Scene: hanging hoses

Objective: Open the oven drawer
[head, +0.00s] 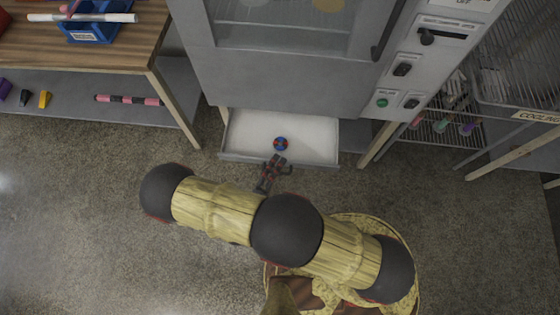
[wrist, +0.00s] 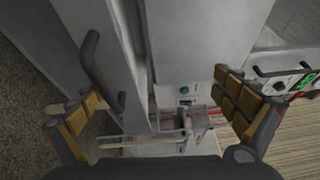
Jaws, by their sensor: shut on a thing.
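The oven drawer (head: 245,138) is a shallow white tray under the grey oven (head: 285,85). It stands pulled out, with its inside in sight. My gripper (head: 275,165) is at the middle of the drawer's front edge, reaching in from the floor side. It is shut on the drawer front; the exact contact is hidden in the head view. In the wrist view, the two tan-padded fingers of my gripper (wrist: 155,118) stand at either side, and the grip itself is unclear.
A wooden table (head: 90,50) with a blue bin (head: 102,32) and a lower shelf stands at left. A rack with wire baskets (head: 515,70) stands at right. The oven's switch panel (head: 405,70) is above the drawer's right side. The floor (head: 90,230) at lower left is clear.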

